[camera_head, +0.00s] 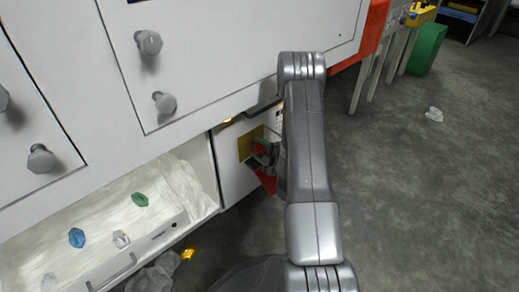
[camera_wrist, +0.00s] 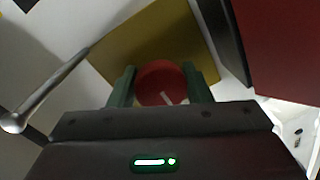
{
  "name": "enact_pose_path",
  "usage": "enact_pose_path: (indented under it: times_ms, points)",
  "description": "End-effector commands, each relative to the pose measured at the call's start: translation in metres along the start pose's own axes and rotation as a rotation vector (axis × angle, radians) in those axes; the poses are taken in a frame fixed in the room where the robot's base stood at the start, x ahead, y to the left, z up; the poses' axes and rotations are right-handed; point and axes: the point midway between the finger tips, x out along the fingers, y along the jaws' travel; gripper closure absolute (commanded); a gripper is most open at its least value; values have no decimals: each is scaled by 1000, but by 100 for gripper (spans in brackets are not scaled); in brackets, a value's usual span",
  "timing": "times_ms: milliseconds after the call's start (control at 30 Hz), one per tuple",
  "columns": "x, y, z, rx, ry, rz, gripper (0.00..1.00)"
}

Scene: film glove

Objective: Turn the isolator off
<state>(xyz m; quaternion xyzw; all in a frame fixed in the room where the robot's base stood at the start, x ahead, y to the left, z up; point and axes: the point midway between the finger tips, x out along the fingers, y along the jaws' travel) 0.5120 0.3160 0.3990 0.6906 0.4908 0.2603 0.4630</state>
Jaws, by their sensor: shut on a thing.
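The isolator is a round red knob (camera_wrist: 160,82) on a yellow plate (camera_wrist: 150,45), with a pale line mark on the knob's face. In the head view the yellow plate (camera_head: 246,146) sits on a white panel low on the machine, and the red knob (camera_head: 259,149) shows small beside my arm. My gripper (camera_wrist: 160,88) is at the knob, its two green fingers on either side of it, shut on it. The head view also shows my gripper (camera_head: 266,155) there, partly hidden by my arm.
An open drawer (camera_head: 190,229) with plastic film and green, blue and white crumpled gloves lies left of the panel. A grey handle bar (camera_wrist: 55,88) is left of my gripper. A dark red surface (camera_wrist: 280,45) stands close at right. Floor at right is mostly free.

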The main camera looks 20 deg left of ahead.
Motion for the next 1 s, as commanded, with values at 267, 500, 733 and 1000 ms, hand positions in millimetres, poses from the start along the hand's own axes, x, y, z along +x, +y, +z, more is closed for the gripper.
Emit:
enact_pose_path:
  times_ms: [267,500,733,1000]
  points:
    - [0,-3,-1,2,2,-7,40]
    - [0,-2,0,1,1,-3,35]
    - [-14,0,0,3,-4,-4,35]
    - [-67,1,0,5,-4,-3,35]
